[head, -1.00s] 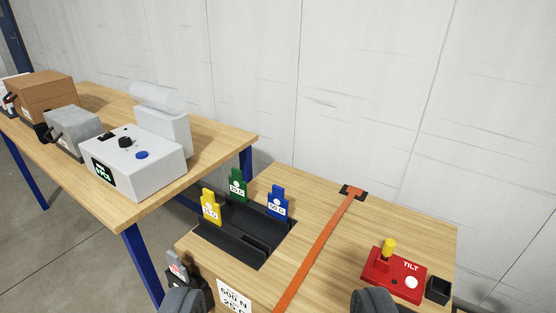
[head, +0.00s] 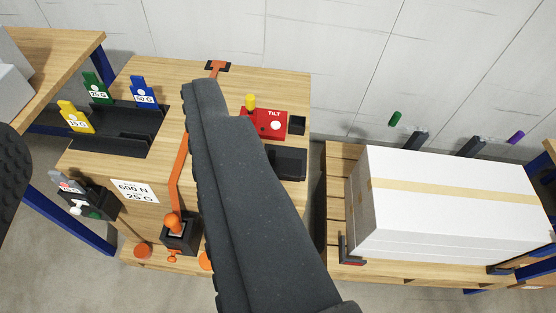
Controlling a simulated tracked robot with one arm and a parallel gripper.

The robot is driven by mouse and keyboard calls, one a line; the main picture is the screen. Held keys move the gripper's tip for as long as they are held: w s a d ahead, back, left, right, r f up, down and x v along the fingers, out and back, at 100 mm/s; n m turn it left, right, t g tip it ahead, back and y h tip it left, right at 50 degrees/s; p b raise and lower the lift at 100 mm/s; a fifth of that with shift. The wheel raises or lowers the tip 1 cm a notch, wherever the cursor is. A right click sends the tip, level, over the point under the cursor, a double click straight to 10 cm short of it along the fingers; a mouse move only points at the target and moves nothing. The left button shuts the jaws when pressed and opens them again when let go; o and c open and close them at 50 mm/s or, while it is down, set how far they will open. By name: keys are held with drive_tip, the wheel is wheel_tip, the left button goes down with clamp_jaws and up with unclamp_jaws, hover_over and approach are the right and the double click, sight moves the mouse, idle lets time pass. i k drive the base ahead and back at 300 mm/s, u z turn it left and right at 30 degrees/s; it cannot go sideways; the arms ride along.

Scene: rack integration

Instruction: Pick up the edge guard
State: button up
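No part is clearly marked as the edge guard. A dark bracket (head: 348,250) stands at the white box's lower left corner, and dark posts (head: 471,147) stand behind the box; I cannot tell whether either is it. A dark block or tray (head: 287,163) on the bench is partly hidden by my finger. My gripper (head: 105,115) is open. Its right finger lies large across the middle of the view and its left finger shows at the left edge.
The bench carries yellow (head: 76,117), green (head: 96,88) and blue (head: 144,91) tags in a black holder, a red TILT box (head: 268,124), and an orange strap (head: 180,170) running to a ratchet (head: 181,232). The white box (head: 450,205) sits on a pallet (head: 335,195) to the right.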

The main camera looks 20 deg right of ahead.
sight(290, 169)
drive_tip(key=u, duration=1.3)
drive_tip(key=k, duration=0.8)
drive_tip(key=z, duration=1.05)
drive_tip(key=i, duration=1)
drive_tip(key=u, duration=0.05)
